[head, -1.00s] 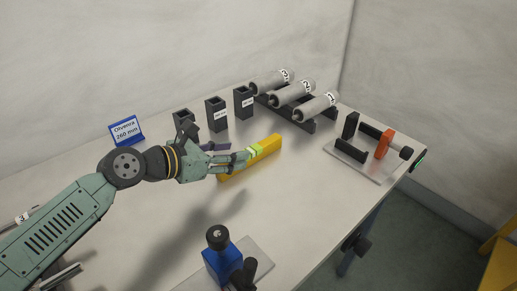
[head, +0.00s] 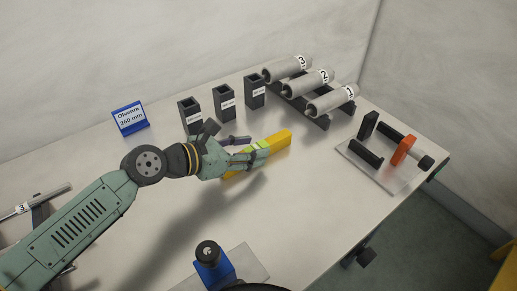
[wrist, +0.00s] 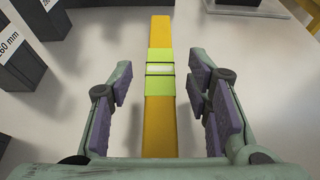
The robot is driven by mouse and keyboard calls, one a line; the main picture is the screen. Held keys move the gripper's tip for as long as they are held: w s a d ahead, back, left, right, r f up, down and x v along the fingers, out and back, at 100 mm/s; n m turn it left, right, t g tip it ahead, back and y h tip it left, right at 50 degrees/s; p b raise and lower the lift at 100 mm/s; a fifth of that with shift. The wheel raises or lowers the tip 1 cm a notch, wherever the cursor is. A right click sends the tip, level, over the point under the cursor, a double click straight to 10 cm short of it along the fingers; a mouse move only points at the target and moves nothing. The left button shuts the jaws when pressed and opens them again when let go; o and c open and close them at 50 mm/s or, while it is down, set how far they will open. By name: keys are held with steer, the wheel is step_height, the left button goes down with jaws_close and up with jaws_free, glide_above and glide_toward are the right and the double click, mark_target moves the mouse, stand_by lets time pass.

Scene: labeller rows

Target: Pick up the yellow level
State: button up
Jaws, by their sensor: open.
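The yellow level (head: 278,141) lies on the table in the head view, its near part hidden behind my gripper (head: 250,150). In the wrist view the level (wrist: 160,130) runs lengthwise up the middle of the picture, with a lime-green section and a pale vial window on it. A gap shows between the level and each finger. Nothing is held.
Dark square holders (head: 224,103) stand behind the level. Numbered grey cylinders (head: 333,101) lie on a black rack at the back right. A plate with an orange-and-black fixture (head: 403,151) sits at right, a blue device (head: 212,270) at front. A blue sign (head: 130,119) stands at left.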

steer(key=shift+c, duration=0.5)
jaws_close()
steer(key=shift+r, duration=0.1)
